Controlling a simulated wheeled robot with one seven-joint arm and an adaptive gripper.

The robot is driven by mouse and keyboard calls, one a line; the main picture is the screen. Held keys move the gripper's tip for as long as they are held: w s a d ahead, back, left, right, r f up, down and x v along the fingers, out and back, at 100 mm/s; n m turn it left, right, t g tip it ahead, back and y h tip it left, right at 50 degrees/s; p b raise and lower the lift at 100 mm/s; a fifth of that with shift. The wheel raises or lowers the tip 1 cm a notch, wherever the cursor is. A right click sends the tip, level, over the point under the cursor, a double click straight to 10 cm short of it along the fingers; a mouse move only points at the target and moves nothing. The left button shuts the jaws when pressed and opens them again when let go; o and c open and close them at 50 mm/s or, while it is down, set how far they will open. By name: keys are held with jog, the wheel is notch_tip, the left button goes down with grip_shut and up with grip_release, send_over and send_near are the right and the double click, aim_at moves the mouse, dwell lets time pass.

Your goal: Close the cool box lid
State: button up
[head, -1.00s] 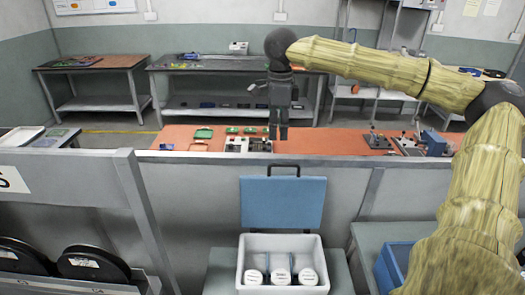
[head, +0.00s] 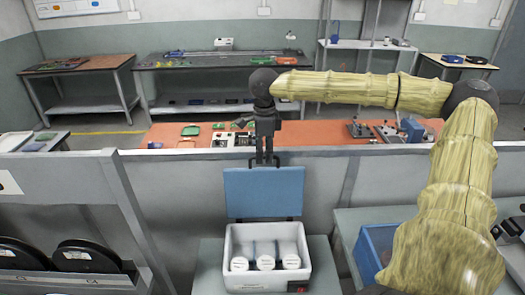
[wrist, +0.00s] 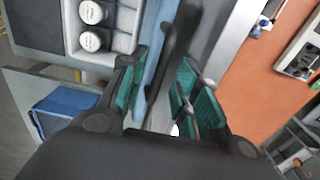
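The white cool box (head: 231,245) stands open on a grey surface and holds several white-topped containers (head: 265,262). Its blue lid (head: 264,192) is raised upright at the back of the box. The lid has a dark handle (head: 282,160) on its top edge. My gripper (head: 265,162) points down at this top edge in the head view. In the wrist view my gripper (wrist: 164,72) has its teal-padded fingers spread apart, with the black handle (wrist: 176,45) and the blue lid edge (wrist: 158,35) between them. Whether a finger touches the handle is unclear.
A grey partition (head: 190,175) runs directly behind the lid, with an orange-topped bench (head: 320,135) beyond it. A blue bin (head: 372,245) stands to the right of the box. A rack with black reels (head: 88,255) is at the left.

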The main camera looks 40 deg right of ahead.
jog(key=shift+s+r, duration=0.35)
jog(key=shift+s, duration=0.2)
jog(key=shift+w+a+f, duration=0.15)
jog(key=shift+w+f, duration=0.1)
jog(key=shift+w, duration=0.25)
jog(key=shift+w+a+f, duration=0.1)
jog(key=shift+w+f, duration=0.15)
jog(key=shift+w, duration=0.25)
jog(key=c, duration=0.7)
jog(key=shift+s+r, duration=0.3)
grip_shut()
jog(key=shift+w+d, duration=0.1)
jog(key=shift+f, duration=0.1)
